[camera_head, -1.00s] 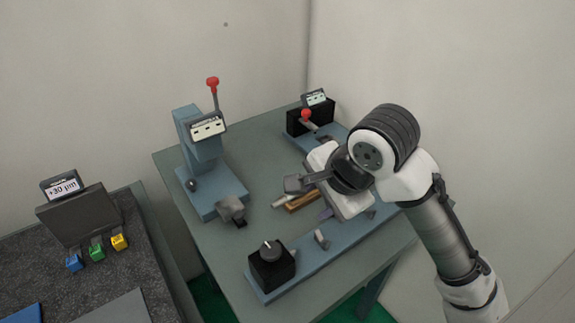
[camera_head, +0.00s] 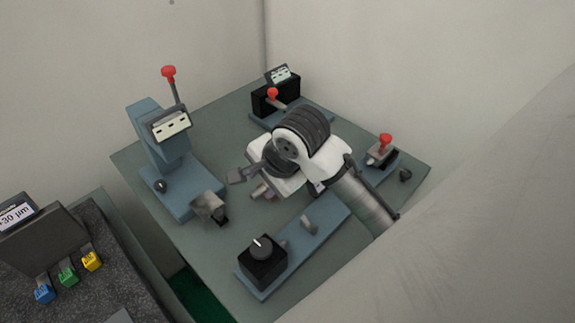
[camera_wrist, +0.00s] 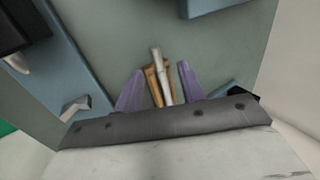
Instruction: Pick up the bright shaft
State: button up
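The bright shaft (camera_wrist: 162,80) is a pale stepped rod lying on a wooden rest (camera_wrist: 151,82) on the table in the wrist view. My gripper (camera_wrist: 160,68) is open, with its two purple fingers spread on either side of the shaft and rest. Gaps show between the fingers and the rod, and I cannot tell the height of the fingers above it. In the head view only an end of the shaft (camera_head: 258,190) shows beside my wrist, which hides most of the rest.
A blue rail with a black knobbed box (camera_head: 262,266) and small grey bracket (camera_head: 309,225) lies in front. A blue press (camera_head: 160,145) stands left. A black unit with a red lever (camera_head: 277,98) stands behind, another red-knobbed fixture (camera_head: 382,152) right. Colored blocks (camera_head: 68,276) sit on the left bench.

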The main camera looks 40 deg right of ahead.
aim_at(260, 191)
jog(key=shift+d+p+x, duration=0.2)
jog(key=shift+p+x, duration=0.1)
jog(key=shift+x, duration=1)
jog(key=shift+d+p+x, duration=0.2)
jog(key=shift+p+x, duration=0.1)
jog(key=shift+x, duration=1)
jog(key=shift+s+f, duration=0.15)
jog(key=shift+s, duration=0.05)
jog(key=shift+c, duration=0.4)
grip_shut()
